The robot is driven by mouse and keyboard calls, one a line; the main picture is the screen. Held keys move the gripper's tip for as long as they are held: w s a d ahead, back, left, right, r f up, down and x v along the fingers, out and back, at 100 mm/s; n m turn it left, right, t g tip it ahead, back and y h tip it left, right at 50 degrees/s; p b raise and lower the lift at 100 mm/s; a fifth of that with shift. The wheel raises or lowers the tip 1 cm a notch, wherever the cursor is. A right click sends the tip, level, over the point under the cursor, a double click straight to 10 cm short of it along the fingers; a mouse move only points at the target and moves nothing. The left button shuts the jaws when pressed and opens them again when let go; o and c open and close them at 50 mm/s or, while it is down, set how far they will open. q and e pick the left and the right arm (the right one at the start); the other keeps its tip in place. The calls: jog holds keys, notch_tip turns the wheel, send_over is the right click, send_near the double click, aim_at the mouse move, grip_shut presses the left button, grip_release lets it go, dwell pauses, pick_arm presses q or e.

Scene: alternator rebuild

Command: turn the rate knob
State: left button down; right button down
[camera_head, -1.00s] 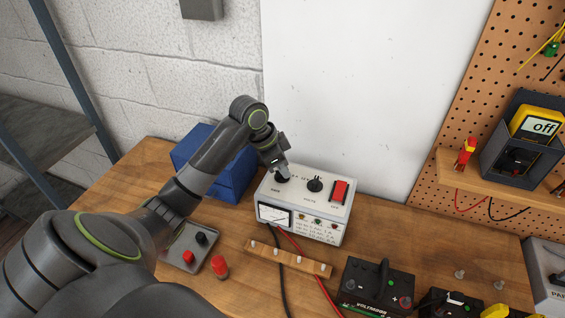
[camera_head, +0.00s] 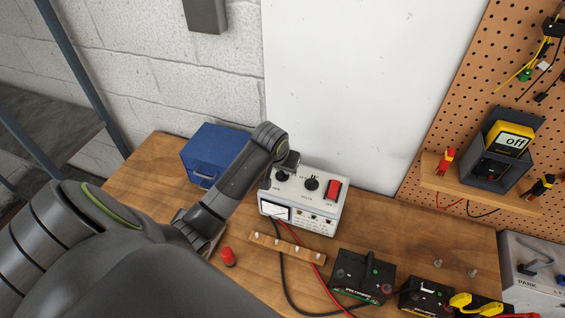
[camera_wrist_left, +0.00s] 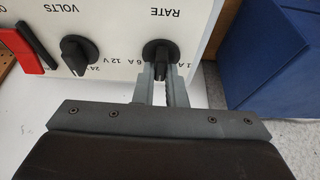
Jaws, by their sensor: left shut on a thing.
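The rate knob (camera_wrist_left: 159,49) is black and sits under the printed word RATE in the left wrist view. My left gripper (camera_wrist_left: 164,72) is shut on the rate knob, one finger on each side of its grip bar. In the head view my left gripper (camera_head: 289,162) is over the charger's back left corner, and my arm hides part of the knob. The volts knob (camera_wrist_left: 77,54) and red switch (camera_wrist_left: 25,49) are beside it, untouched. My right gripper is out of view.
A blue toolbox (camera_head: 207,158) stands close behind my left forearm. A wooden strip (camera_head: 286,248) with cables lies in front of the charger.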

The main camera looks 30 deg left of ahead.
pick_arm(q)
jog(key=n+y, duration=0.1)
jog(key=n, duration=0.2)
jog(key=n+g+y, duration=0.1)
jog(key=n, duration=0.2)
jog(key=shift+r+n, duration=0.1)
jog(key=shift+n, duration=0.2)
jog(key=n+g, duration=0.1)
jog(key=n, duration=0.1)
jog(key=n+g+y, duration=0.1)
jog(key=n, duration=0.2)
jog(key=shift+n, duration=0.3)
jog(key=c, duration=1.5)
grip_release()
